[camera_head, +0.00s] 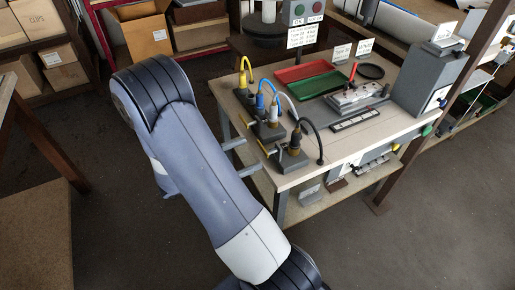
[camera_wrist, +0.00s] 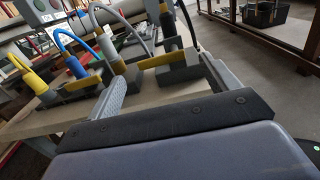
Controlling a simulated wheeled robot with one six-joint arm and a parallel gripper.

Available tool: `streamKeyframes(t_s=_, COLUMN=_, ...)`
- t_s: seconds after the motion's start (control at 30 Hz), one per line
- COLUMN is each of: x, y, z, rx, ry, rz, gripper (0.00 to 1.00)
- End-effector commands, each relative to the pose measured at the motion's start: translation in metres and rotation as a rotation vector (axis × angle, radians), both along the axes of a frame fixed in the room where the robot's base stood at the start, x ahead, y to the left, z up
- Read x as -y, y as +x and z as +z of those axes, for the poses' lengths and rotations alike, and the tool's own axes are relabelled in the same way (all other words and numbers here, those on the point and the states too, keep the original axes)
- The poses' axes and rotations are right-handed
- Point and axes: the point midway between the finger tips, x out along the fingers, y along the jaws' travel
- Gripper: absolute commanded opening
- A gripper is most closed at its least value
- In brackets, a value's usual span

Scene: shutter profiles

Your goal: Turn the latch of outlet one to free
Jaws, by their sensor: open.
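A row of dark grey outlet blocks stands along the left edge of the workbench, with yellow, blue, white and black cables plugged in. The block with the black cable (camera_head: 290,158) is nearest, and the yellow plug (camera_head: 243,80) is farthest. Yellow latch bars stick out from blocks; one shows in the wrist view (camera_wrist: 160,60). I cannot read which outlet is number one. My gripper (camera_head: 243,156) is open and empty, just left of the nearest blocks. In the wrist view its fingers (camera_wrist: 166,72) point toward the black-cable outlet, with no clear contact.
The workbench (camera_head: 345,142) also holds a red tray (camera_head: 304,72), a green tray (camera_head: 318,85), a clamp-like fixture with a red handle (camera_head: 355,97) and a grey box (camera_head: 430,80). Shelves with cartons (camera_head: 148,36) stand behind. The floor left of the bench is clear.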

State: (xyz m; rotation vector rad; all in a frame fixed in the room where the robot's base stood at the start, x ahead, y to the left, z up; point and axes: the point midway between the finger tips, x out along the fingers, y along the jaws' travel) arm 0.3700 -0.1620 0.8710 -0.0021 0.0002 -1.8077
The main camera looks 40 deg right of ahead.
Motion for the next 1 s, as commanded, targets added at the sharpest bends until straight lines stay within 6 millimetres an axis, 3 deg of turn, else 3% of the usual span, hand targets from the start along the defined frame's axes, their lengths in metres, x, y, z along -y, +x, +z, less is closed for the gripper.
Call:
streamKeyframes(t_s=0.1, x=0.019, y=-0.005, z=0.001, rx=-0.001, ry=0.000, rz=-0.004, gripper=0.83)
streamKeyframes(t_s=0.3, x=0.037, y=-0.009, z=0.000, rx=0.000, ry=0.000, rz=-0.001, gripper=0.83)
streamKeyframes(t_s=0.67, x=0.041, y=-0.010, z=0.000, rx=0.001, ry=0.001, rz=0.001, gripper=0.83)
streamKeyframes(t_s=1.0, x=0.041, y=-0.010, z=0.000, rx=0.001, ry=0.001, rz=0.001, gripper=0.56)
